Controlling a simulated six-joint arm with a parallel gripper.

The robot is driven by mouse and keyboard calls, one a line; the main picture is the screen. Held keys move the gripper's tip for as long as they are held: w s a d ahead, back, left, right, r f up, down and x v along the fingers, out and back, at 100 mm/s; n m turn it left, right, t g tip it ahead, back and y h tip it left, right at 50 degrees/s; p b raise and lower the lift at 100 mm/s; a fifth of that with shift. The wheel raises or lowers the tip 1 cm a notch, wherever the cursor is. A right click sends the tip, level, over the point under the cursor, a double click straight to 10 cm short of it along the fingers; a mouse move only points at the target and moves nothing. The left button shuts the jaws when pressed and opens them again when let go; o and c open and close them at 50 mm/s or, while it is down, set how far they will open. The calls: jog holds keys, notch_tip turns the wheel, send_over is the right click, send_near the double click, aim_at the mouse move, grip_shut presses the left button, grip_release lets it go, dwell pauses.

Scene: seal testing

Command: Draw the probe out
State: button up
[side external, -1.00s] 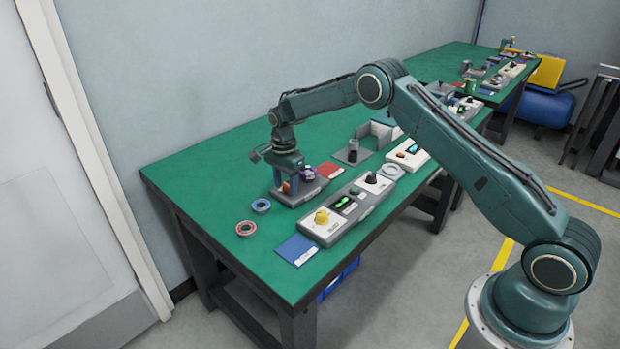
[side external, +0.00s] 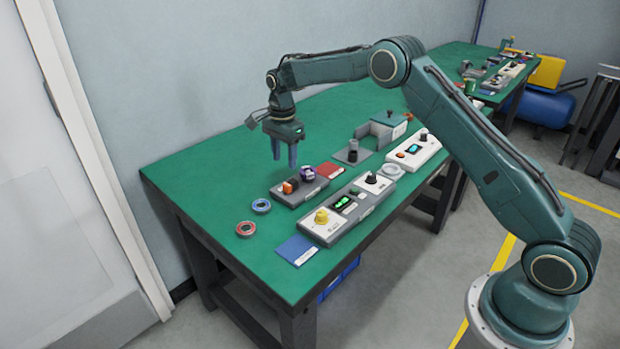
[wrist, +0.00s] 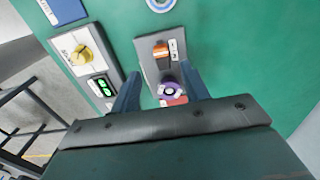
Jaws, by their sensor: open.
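My gripper (side external: 284,160) is open and empty, its two blue fingers pointing down above the grey holder (side external: 313,191) on the green table. The holder carries an orange block (side external: 291,186) and a purple round part (side external: 308,173). In the wrist view my gripper (wrist: 161,74) has its fingers apart, with the orange block (wrist: 161,50) and the purple part (wrist: 170,90) showing between and beyond them. A dark upright cylinder (side external: 353,149) stands on a grey plate behind. I cannot tell which of these parts is the probe.
A control box with a yellow knob (side external: 322,216) and green display lies in front of the holder. A white box (side external: 413,150) stands farther right.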

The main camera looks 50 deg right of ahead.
notch_tip(320, 180, up, 5)
jog(key=shift+f, duration=0.1)
dwell(0.5)
jog(key=s+a+r+n+t, duration=0.3)
jog(key=s+r+n, duration=0.6)
jog(key=s+r, duration=0.95)
jog(key=s+a+f+n+t, duration=0.1)
jog(key=s+n, duration=0.3)
jog(key=s, duration=0.8)
jog(key=s+f+n+t, duration=0.1)
jog(key=s+n, duration=0.4)
jog(key=s, duration=0.7)
jog(key=shift+s+a+f+t, duration=0.3)
jog(key=shift+s+a+f, duration=0.1)
jog(key=shift+f, duration=0.5)
